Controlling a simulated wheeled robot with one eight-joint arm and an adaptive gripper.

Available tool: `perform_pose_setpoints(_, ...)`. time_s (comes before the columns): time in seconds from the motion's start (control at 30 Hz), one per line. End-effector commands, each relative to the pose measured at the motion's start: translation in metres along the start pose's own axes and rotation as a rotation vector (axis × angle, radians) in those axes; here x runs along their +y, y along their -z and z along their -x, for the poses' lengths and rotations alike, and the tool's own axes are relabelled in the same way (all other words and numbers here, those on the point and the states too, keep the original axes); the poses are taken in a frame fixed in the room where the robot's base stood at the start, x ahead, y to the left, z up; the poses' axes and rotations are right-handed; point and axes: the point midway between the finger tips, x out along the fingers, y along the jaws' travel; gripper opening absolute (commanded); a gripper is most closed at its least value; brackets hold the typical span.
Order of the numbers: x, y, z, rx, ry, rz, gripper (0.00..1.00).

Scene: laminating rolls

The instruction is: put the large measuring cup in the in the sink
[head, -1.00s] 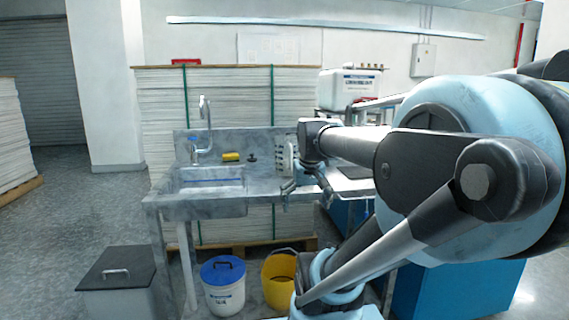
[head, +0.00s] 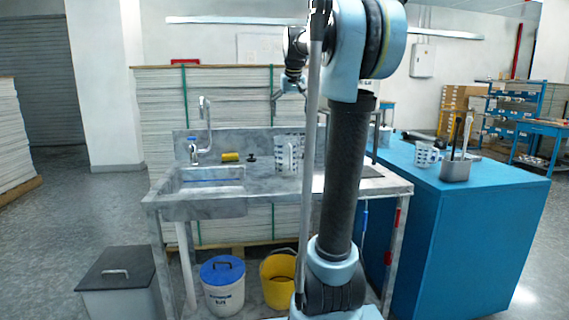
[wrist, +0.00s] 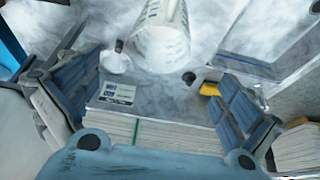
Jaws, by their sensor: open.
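The large measuring cup (head: 289,158), whitish with markings and a handle, stands on the grey counter right of the sink. It also shows at the top of the wrist view (wrist: 163,42). The sink (head: 207,190) is a grey basin at the counter's left end; its basin also shows at upper right in the wrist view (wrist: 268,38). My gripper (head: 289,90) is raised above the cup, apart from it. Its fingers are spread wide and empty in the wrist view. My arm hides part of the counter right of the cup.
A tap (head: 205,130) rises behind the sink. A yellow sponge (head: 230,157) and a small black object (head: 251,158) lie between sink and cup. A smaller measuring cup (head: 427,155) and a metal container with tools (head: 456,168) stand on the blue cabinet (head: 480,215). Paper stacks stand behind.

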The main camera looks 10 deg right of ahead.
Motion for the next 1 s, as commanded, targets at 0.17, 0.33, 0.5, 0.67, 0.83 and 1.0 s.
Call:
perform_pose_setpoints(0.17, -0.001, 0.004, -0.017, 0.002, 0.0, 0.001, 1.0)
perform_pose_setpoints(0.33, -0.001, 0.003, -0.048, 0.001, 0.0, 0.001, 1.0)
perform_pose_setpoints(0.5, -0.001, 0.003, -0.078, 0.001, 0.0, 0.001, 1.0)
perform_pose_setpoints(0.67, -0.001, 0.003, -0.103, 0.001, 0.0, 0.001, 1.0)
perform_pose_setpoints(0.83, -0.002, 0.003, -0.118, 0.001, 0.0, 0.002, 1.0)
perform_pose_setpoints(1.0, -0.002, 0.003, -0.128, 0.001, 0.0, 0.002, 1.0)
